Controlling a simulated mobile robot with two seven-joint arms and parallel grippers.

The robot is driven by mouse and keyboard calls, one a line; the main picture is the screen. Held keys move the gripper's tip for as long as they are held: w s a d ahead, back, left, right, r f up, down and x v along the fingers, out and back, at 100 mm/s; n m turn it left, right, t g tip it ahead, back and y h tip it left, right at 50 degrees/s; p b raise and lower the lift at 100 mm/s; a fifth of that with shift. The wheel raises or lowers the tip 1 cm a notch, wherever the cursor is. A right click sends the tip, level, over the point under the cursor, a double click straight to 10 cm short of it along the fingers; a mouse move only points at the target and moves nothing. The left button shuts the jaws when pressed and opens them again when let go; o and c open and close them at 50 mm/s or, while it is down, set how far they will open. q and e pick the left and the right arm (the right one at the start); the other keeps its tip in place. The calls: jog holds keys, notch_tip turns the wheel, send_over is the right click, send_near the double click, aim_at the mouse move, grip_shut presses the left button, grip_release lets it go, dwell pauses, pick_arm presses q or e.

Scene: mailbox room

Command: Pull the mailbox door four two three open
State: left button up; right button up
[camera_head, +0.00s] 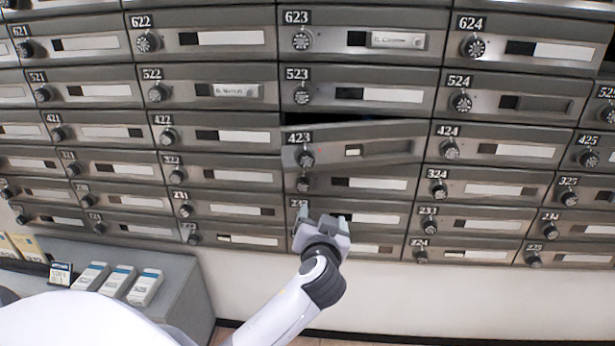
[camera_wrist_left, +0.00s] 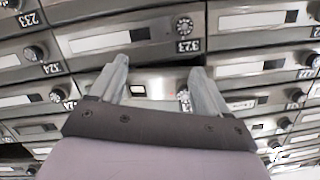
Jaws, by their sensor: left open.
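The mailbox door 423 (camera_head: 380,149) is in the middle of the head view. It is tilted outward at its top, with a dark gap above it, so it stands partly open. It has a round dial at its left and a small pale card slot. My left gripper (camera_head: 322,220) is below it, in front of the lower doors, open and apart from door 423 in this view. In the left wrist view, which is upside down, the open fingers (camera_wrist_left: 158,72) frame a door with a small pale card (camera_wrist_left: 153,84), likely 423. My right gripper is not in view.
Rows of shut grey mailbox doors surround it, including 523 (camera_head: 340,94) above and 424 (camera_head: 480,150) to the right. A grey cabinet (camera_head: 185,285) with several small boxes stands at lower left. Bare white wall lies below the mailboxes.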

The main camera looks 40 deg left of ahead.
aim_at(307, 164)
pick_arm(q)
jog(key=w+a+r+n+y, duration=0.1)
jog(key=a+r+n+y, duration=0.25)
jog(key=r, duration=0.45)
jog(key=shift+n+g+y, duration=0.25)
jog(key=shift+g+y, duration=0.1)
jog(key=shift+g, duration=0.05)
jog(key=shift+x, duration=3.45)
jog(key=shift+w+d+f, duration=0.1)
jog(key=shift+d, duration=0.05)
grip_shut()
jog(key=shift+d+f, duration=0.1)
